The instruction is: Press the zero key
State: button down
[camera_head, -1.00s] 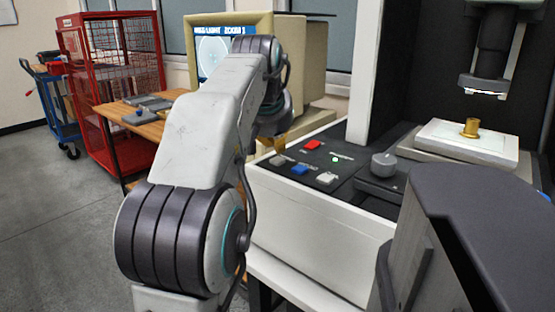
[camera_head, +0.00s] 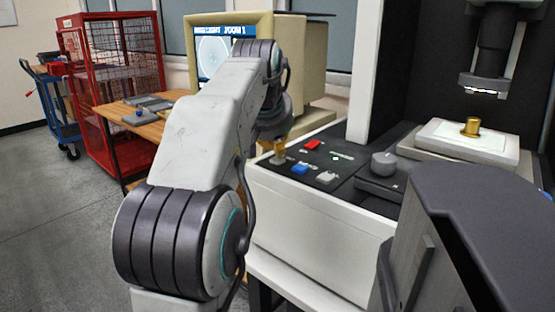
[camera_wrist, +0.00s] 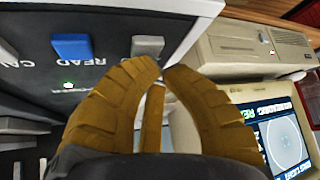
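The control panel (camera_head: 342,158) carries a red key (camera_head: 312,144), a blue key (camera_head: 300,169), a whitish key (camera_head: 326,178) and a grey key (camera_head: 277,160). No zero label is readable. My gripper (camera_head: 279,157) is over the grey key at the panel's left corner. In the wrist view my gripper (camera_wrist: 160,70) has its brown fingers together at the tips, with nothing between them. The grey key (camera_wrist: 147,46) shows just beyond the tips, and the blue key (camera_wrist: 71,46) is to its left. I cannot tell whether the fingertips touch the grey key.
A grey knob (camera_head: 383,163) and a lit green lamp (camera_head: 336,158) are on the panel. A monitor (camera_head: 232,22) stands behind my arm. A brass part (camera_head: 471,127) sits on a white stage (camera_head: 470,141) under the optics head (camera_head: 487,80). A red cage (camera_head: 112,90) is at left.

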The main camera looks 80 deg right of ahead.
jog(key=shift+f+b, duration=0.3)
jog(key=shift+f, duration=0.1)
dwell(0.7)
jog(key=shift+r, duration=0.15)
jog(key=shift+r+p, duration=0.7)
jog(key=shift+p, duration=0.25)
notch_tip(320, 180, up, 5)
jog(key=p, duration=0.5)
dwell(1.2)
